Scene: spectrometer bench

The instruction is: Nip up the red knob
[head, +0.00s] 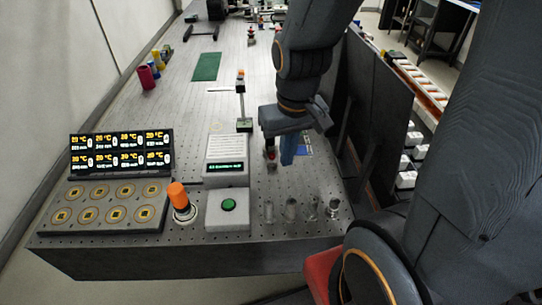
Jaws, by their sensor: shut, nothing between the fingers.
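A small red knob (271,154) sits on a short post on the perforated bench, right of the white box with a green display. The fingers are shut and empty. The upper part of the knob's surroundings is partly covered by the gripper body, and I cannot tell whether the fingers touch it.
On the bench (100,241) stand a temperature display panel (121,151), an orange-capped piece (178,196), a green button box (228,206) and several glass vials (291,208). A dark upright panel (385,115) borders the right. A green mat (206,67) lies farther back.

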